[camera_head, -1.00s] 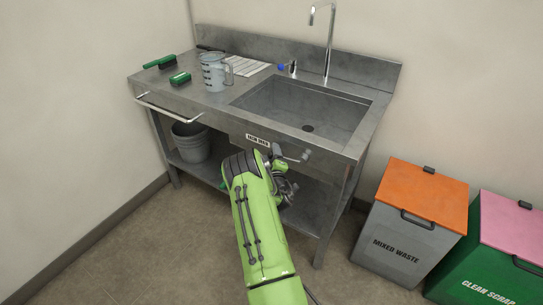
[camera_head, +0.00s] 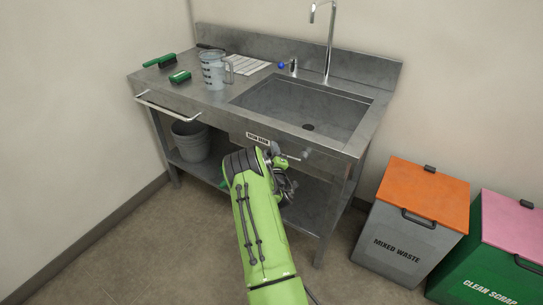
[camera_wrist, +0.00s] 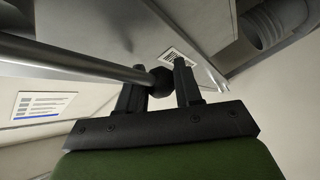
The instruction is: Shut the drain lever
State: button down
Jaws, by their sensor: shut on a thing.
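The drain lever is a metal rod (camera_wrist: 75,58) with a black knob (camera_wrist: 160,82) at its end, seen in the wrist view. My gripper (camera_wrist: 158,88) has one dark finger on each side of the knob and is shut on it. In the head view my gripper (camera_head: 279,152) is at the front of the sink bench, below the basin. Part of the lever (camera_head: 291,157) shows just right of the gripper; my arm hides what lies below and behind it.
The steel sink bench (camera_head: 222,107) has a basin (camera_head: 300,108), a tap (camera_head: 329,45) and a grey jug (camera_head: 212,72) on top. A bucket (camera_head: 190,142) stands on the lower shelf. A mixed waste bin (camera_head: 395,240) and a clean scrap bin (camera_head: 490,275) stand at right.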

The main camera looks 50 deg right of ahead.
jog(key=shift+r+m+b, duration=0.15)
jog(key=shift+m+b, duration=0.15)
jog(key=shift+b, duration=0.15)
jog(key=c, duration=0.8)
grip_release()
jog(key=v, duration=1.5)
jog(key=shift+s+a+f, duration=0.2)
jog(key=shift+s+f, duration=0.05)
jog(key=shift+s, duration=0.05)
